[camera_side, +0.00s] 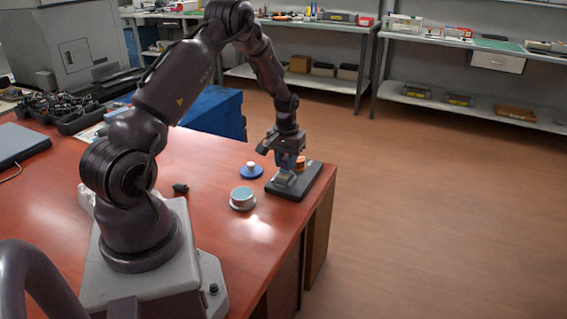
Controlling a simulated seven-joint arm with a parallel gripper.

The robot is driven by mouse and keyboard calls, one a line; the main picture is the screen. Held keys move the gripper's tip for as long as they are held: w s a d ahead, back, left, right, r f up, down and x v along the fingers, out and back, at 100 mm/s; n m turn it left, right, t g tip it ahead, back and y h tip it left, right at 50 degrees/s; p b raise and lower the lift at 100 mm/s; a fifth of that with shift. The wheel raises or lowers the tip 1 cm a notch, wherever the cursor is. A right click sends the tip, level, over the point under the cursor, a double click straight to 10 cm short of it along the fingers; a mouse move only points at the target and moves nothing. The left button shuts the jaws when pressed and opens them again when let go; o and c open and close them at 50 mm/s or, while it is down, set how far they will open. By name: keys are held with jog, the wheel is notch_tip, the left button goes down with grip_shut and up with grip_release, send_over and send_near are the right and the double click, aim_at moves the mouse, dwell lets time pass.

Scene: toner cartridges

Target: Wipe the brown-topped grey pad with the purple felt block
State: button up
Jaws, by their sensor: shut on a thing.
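My gripper (285,176) points down over a dark grey slab (309,184) near the right end of the table. It is shut on a small block, most of which the fingers hide. The block seems to be the purple felt block, but its colour is hard to make out. An orange-brown round piece (300,163) shows just behind and to the right of the fingers, over the slab. I cannot tell for sure which part is the brown-topped grey pad, or whether the held block touches anything.
A blue disc with a white knob (251,171) and a grey round container with a pale blue top (242,198) stand left of the slab. A small black object (180,189) lies farther left. The slab is close to the right edge of the red-brown table (205,160).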

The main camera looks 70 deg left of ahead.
aim_at(281, 177)
jog(key=shift+s+d, duration=1.2)
jog(key=shift+d, duration=0.05)
jog(key=shift+s+d+r, duration=0.1)
jog(key=shift+s+r, duration=0.05)
notch_tip(281, 177, up, 8)
